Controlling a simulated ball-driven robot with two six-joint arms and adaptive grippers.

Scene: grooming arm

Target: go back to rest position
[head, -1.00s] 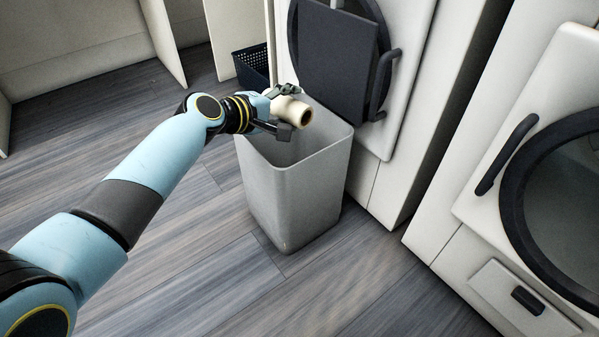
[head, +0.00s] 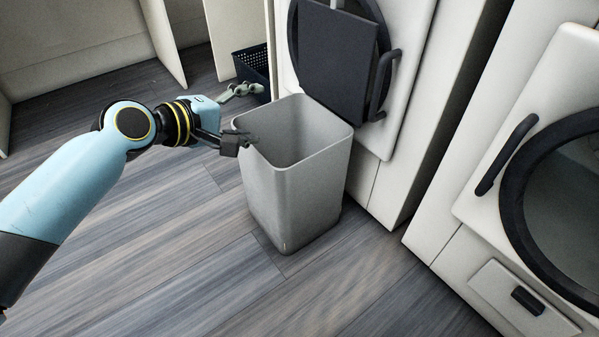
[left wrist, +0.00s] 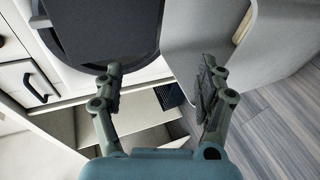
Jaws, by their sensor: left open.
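My left gripper (head: 238,120) is open and empty at the left rim of the grey bin (head: 293,195). In the left wrist view its two fingers (left wrist: 162,75) are spread wide with nothing between them. The bin (left wrist: 285,45) stands upright, with its dark lid (head: 337,50) raised at the back. A small beige piece (left wrist: 243,25) shows inside the bin in the left wrist view; it looks like part of the cardboard roll. The roll is hidden in the head view. My right gripper is not in view.
Two white front-loading machines stand at the back (head: 418,60) and right (head: 470,185). A dark perforated basket (head: 250,66) sits behind the bin, beside white panels. The wooden floor (head: 180,255) is clear at the front and left.

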